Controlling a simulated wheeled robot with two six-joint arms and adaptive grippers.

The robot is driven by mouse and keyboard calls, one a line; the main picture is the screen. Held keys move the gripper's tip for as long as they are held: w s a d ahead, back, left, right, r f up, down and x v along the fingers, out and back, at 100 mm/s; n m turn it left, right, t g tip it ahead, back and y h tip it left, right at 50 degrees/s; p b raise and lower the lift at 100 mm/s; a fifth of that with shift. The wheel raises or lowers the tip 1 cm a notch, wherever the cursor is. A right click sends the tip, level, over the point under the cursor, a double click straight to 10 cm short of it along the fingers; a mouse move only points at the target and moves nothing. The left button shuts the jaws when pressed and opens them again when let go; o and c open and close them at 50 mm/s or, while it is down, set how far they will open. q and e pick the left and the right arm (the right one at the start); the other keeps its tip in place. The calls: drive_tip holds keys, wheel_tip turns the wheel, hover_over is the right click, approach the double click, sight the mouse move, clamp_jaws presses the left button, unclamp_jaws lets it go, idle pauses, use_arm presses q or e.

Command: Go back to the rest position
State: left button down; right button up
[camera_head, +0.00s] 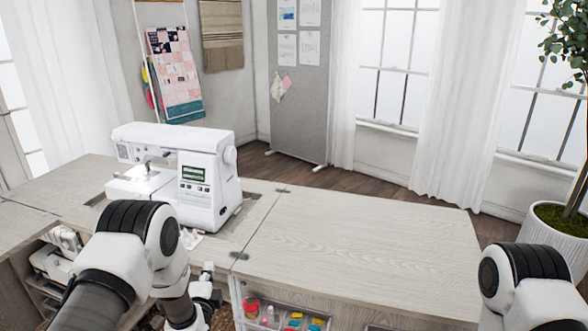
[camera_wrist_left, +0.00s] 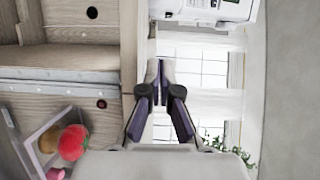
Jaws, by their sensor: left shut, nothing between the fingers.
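My left gripper (camera_wrist_left: 160,82) shows in the left wrist view with its two dark fingers closed together and nothing between them. In the head view my left arm comes in from the lower left, and the gripper (camera_head: 207,272) shows small and partly hidden beside the cabinet's front edge, below the sewing machine. My right arm shows at the lower right of the head view, but its gripper is out of the picture. The cabinet top (camera_head: 350,245) is pale wood, and the left gripper is apart from the white sewing machine (camera_head: 185,170) standing on it.
An open drawer (camera_head: 285,297) holds a red round item (camera_head: 251,305) and several small coloured things. The red item also shows in the wrist view (camera_wrist_left: 73,142), left of the fingers. The cabinet's right top is clear. A potted plant (camera_head: 553,240) stands at the right.

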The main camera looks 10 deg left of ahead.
use_arm(q)
drive_tip(key=s+d+f+n+g+h+p, duration=0.15)
drive_tip(key=s+f+g, duration=0.3)
drive_tip(key=s, duration=0.45)
drive_tip(key=s+d+f+n+g+h+p, duration=0.1)
drive_tip(key=s+f+n+g, duration=0.15)
drive_tip(key=s+f, duration=0.5)
drive_tip(key=s+d+f+n+g+h, duration=0.1)
drive_tip(key=s+n+g, duration=0.9)
drive_tip(key=s, duration=1.5)
drive_tip(key=shift+s+d+f+n+p, duration=0.35)
drive_tip(key=shift+d+n, duration=0.35)
drive_tip(key=shift+n, duration=0.4)
use_arm(e)
wheel_tip(320, 180, up, 4)
drive_tip(key=shift+r, duration=0.25)
use_arm(q)
drive_tip(key=shift+w, duration=0.1)
